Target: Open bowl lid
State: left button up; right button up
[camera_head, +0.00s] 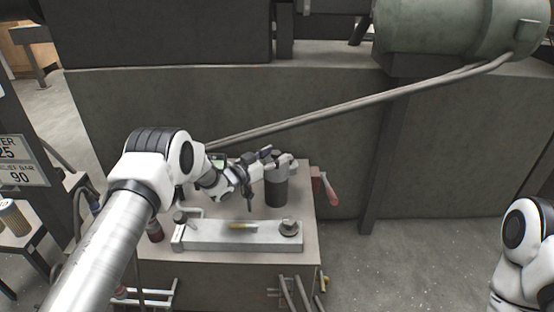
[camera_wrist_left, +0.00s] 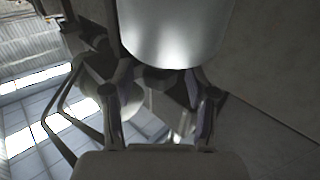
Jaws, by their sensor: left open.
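A dark grey cylindrical container (camera_head: 276,191), likely the bowl of the task, stands upright on the far right part of a small table. Its top is partly covered by my left gripper (camera_head: 266,163), so I cannot tell where the lid sits. The left gripper reaches in from the left and is open at the container's top. In the left wrist view the two fingers (camera_wrist_left: 160,85) are spread apart below a large pale grey cylinder (camera_wrist_left: 174,30); contact is unclear. My right gripper is not in view.
The table (camera_head: 215,212) carries a long metal block (camera_head: 240,236) with a yellow item on it in front of the container. A red-handled tool (camera_head: 328,188) sticks out at the table's right edge. A concrete wall (camera_head: 240,105) and slanting pipes (camera_head: 370,103) stand behind.

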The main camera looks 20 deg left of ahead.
pick_arm(q)
jog(key=shift+w+d, duration=0.3)
jog(key=shift+w, duration=0.15)
jog(key=shift+c, duration=0.3)
grip_shut()
jog(key=shift+r, duration=0.1)
